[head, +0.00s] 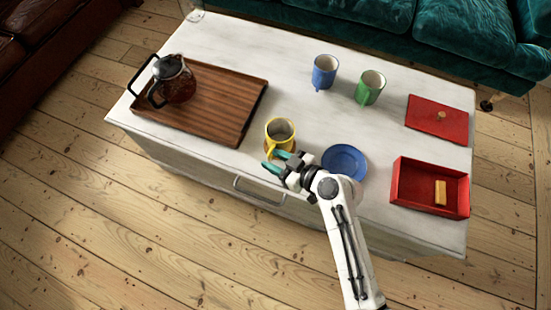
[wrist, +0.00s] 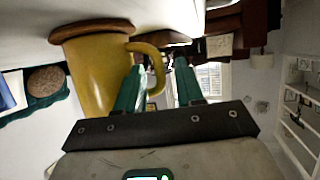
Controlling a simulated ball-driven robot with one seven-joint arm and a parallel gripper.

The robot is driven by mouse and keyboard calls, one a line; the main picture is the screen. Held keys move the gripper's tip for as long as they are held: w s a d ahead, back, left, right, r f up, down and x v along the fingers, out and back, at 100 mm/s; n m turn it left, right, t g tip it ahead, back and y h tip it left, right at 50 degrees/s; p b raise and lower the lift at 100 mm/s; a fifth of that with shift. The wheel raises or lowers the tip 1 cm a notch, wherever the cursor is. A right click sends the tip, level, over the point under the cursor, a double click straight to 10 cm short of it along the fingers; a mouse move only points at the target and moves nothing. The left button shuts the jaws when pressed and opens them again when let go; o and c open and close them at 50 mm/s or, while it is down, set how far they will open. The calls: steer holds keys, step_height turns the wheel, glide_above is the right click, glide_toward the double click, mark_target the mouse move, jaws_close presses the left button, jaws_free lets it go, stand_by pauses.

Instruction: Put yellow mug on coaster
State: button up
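A wooden tray (head: 220,108) with a dark teapot (head: 177,80) is at left. A blue mug (head: 325,71) and a green mug (head: 370,88) stand behind. At right are a red lid (head: 437,121) and an open red box (head: 408,187) holding a yellow block (head: 440,192).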

steer(key=shift+r, duration=0.15)
steer(key=p+v, duration=0.1)
steer(key=v, duration=1.1)
steer(key=shift+s, duration=0.1)
steer(key=s+d+m+g+h, duration=0.6)
steer(key=s+d+m+h, duration=0.5)
steer(key=s+d, duration=0.7)
steer(key=shift+d+m, duration=0.3)
steer(key=shift+d, duration=0.4)
